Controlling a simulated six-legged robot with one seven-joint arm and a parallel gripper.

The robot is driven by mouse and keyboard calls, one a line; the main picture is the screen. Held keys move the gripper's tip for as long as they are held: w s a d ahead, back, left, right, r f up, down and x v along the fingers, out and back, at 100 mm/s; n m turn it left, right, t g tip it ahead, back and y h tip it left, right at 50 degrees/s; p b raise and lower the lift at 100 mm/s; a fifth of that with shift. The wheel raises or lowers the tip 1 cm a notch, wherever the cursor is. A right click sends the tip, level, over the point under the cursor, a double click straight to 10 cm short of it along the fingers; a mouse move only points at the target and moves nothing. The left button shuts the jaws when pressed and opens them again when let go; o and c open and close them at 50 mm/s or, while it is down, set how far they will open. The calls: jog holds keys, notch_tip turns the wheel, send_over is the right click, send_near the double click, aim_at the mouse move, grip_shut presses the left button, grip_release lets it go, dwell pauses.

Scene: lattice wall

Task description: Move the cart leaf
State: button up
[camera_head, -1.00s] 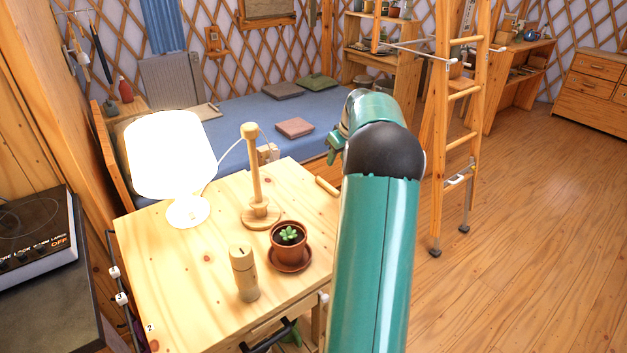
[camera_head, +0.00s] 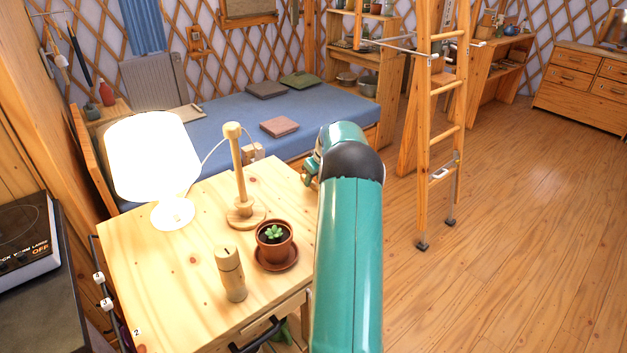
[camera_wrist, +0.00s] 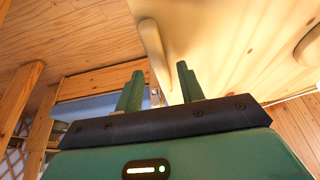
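The wooden cart (camera_head: 185,268) stands in front of me in the head view, with its pale top level. I cannot tell where its leaf begins; my arm covers the cart's right side. In the wrist view a pale, knotted wood panel (camera_wrist: 225,40) fills the upper right, with a rounded wooden bar (camera_wrist: 152,52) on or beside it. I cannot tell whether this panel is the leaf. My gripper (camera_wrist: 158,82) is open, its two green fingers apart with nothing clearly held. In the head view my gripper (camera_head: 311,172) shows partly, near the cart's far right corner.
On the cart top stand a lit lamp (camera_head: 152,160), a wooden upright holder (camera_head: 238,180), a potted succulent (camera_head: 274,240) and a wooden mill (camera_head: 231,275). A blue bed (camera_head: 225,120) lies behind. A ladder (camera_head: 424,150) stands right; the floor (camera_head: 530,220) beyond is clear.

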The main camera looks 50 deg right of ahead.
jog(key=shift+w+f, duration=0.25)
jog(key=shift+f, duration=0.2)
jog(key=shift+c, duration=0.5)
grip_shut()
jog(key=shift+d+f, duration=0.1)
